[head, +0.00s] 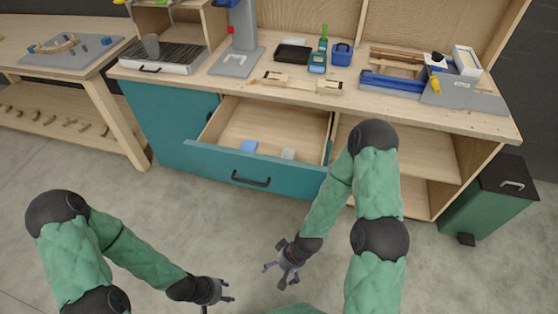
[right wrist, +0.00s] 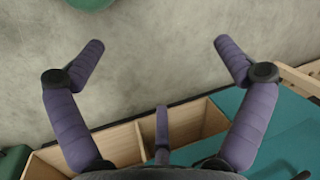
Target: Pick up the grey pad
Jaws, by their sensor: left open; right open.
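The grey pad (head: 288,154) lies in the open drawer (head: 208,159), near its front right. A blue pad (head: 248,146) lies to its left in the same drawer, apart from it. My right gripper (head: 279,277) is open and empty, low over the floor in front of the drawer. Its spread fingers also show in the right wrist view (right wrist: 158,47) with nothing between them. My left gripper (head: 226,291) is open and empty, to the left of the right one. Neither gripper touches a pad. The grey pad cannot be made out in the right wrist view.
The teal workbench (head: 440,115) carries a black tray (head: 293,53), a wooden piece (head: 300,84) and blue tools above the drawer. Open shelves (head: 420,160) lie right of the drawer. A green bin (head: 490,200) stands at the far right. The floor before the bench is clear.

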